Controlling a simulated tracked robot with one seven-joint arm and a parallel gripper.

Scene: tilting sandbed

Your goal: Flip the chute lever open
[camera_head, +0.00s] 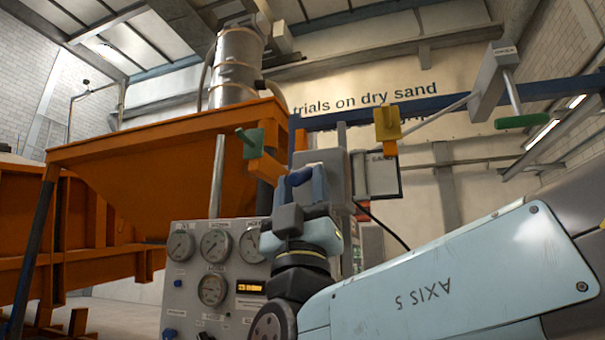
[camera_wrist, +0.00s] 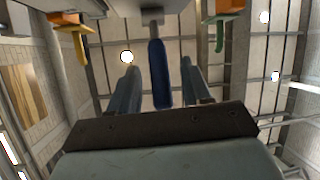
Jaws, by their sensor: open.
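My gripper (camera_head: 301,180) is raised in front of a grey box (camera_head: 336,172) in the head view. In the wrist view my gripper (camera_wrist: 159,66) has its fingers apart, one on each side of a hanging blue lever handle (camera_wrist: 158,75). A gap shows between the handle and each finger. A yellow lever (camera_wrist: 79,42) hangs to the left and a green lever (camera_wrist: 222,24) to the right, each on an orange block. In the head view the yellow lever (camera_head: 388,128) and green lever (camera_head: 250,142) flank the grey box. I cannot read which lever is the chute's.
An orange hopper (camera_head: 150,175) fills the left. A gauge panel (camera_head: 205,270) stands below my gripper. A grey box (camera_head: 495,75) with a rod and a hanging green handle (camera_head: 522,121) is at the upper right, near a blue beam (camera_head: 440,107).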

